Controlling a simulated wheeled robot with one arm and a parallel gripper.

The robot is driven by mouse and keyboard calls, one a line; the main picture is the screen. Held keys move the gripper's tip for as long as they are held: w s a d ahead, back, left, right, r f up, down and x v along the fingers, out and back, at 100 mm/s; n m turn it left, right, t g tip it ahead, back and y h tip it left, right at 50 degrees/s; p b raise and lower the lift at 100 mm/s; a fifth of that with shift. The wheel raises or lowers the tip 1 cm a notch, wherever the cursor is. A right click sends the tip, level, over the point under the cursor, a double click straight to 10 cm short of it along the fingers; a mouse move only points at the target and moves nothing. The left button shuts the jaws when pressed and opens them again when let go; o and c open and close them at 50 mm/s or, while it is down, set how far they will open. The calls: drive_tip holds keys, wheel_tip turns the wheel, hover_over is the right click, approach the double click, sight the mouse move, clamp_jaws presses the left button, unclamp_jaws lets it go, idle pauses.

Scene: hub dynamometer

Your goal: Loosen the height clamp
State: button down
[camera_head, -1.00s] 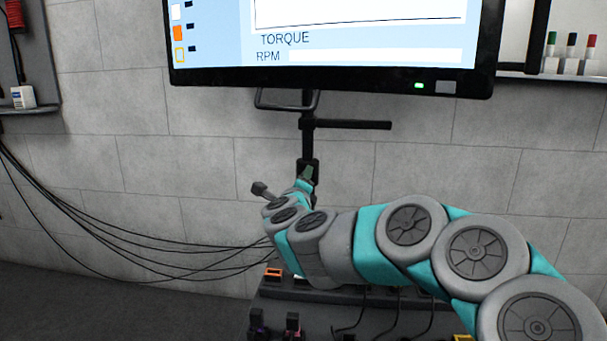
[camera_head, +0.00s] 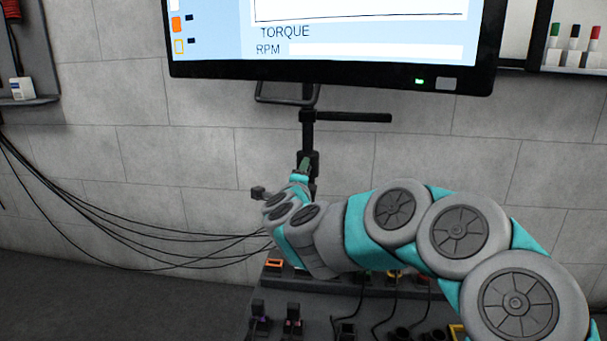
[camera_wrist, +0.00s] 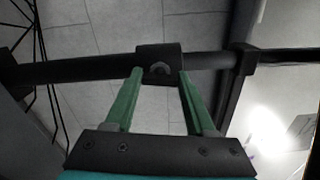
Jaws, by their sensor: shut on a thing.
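The height clamp is a dark collar (camera_wrist: 176,52) on the black pole (camera_head: 308,132) below the monitor. In the wrist view the pole runs across the picture, and a small grey rounded part (camera_wrist: 158,69) shows on the collar. My gripper (camera_wrist: 160,73) has its two green fingers at the collar, one on each side of this part, and is shut on the clamp. In the head view my gripper (camera_head: 305,165) is small at the pole's lower part. My wrist hides the pole below it, and the contact is hard to see.
A large monitor (camera_head: 330,72) hangs above, with a handle (camera_head: 287,99) and a black side bar (camera_head: 355,117) below it. Cables (camera_head: 130,232) droop at left. A bench (camera_head: 300,296) with several connectors stands below my arm. Bottles (camera_head: 573,46) stand on a shelf at upper right.

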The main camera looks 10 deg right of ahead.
drive_tip(key=shift+f, duration=0.1)
drive_tip(key=shift+c, duration=1.2)
unclamp_jaws()
drive_tip(key=v, duration=0.7)
drive_tip(key=shift+s+a, duration=0.15)
drive_tip(key=shift+s, duration=0.2)
drive_tip(key=shift+a, duration=0.1)
